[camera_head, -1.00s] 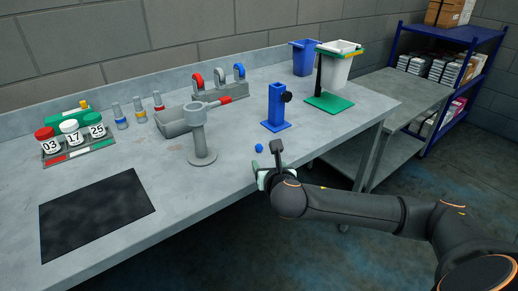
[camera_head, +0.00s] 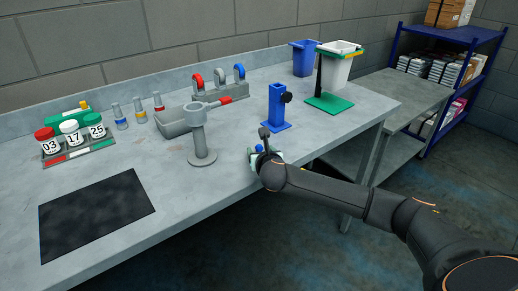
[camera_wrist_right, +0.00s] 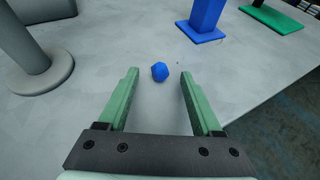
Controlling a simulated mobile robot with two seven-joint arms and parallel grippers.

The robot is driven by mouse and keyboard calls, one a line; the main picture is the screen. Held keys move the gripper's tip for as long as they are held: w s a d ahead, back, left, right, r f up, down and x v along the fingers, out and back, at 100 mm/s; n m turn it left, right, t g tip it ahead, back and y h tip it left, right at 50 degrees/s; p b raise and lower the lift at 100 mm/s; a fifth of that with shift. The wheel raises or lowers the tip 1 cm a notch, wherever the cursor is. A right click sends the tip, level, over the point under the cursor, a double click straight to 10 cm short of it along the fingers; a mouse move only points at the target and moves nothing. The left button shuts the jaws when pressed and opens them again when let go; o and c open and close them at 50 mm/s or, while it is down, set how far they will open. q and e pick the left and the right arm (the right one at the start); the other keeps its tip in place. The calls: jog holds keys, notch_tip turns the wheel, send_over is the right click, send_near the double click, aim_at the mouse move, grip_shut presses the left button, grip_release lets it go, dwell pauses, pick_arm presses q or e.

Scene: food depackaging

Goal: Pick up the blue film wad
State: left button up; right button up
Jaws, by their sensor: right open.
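The blue film wad (camera_wrist_right: 160,72) is a small faceted blue lump on the grey table. In the right wrist view it lies just ahead of the fingertips, between their lines, with bare table on both sides. In the head view only a bit of the wad (camera_head: 259,148) shows, mostly hidden behind my right gripper (camera_head: 266,150). My right gripper also shows in the right wrist view (camera_wrist_right: 157,76); its two green fingers are apart with nothing between them. My left gripper is not in view.
A blue square post on a base (camera_head: 276,108) stands just beyond the wad. A grey stand (camera_head: 201,140) is to the left. The table's edge (camera_wrist_right: 270,98) runs close on the right. A green-based stand (camera_head: 329,101) and bins are farther back.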

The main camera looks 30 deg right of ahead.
aim_at(259, 149)
jog(key=shift+x, duration=1.1)
grip_shut()
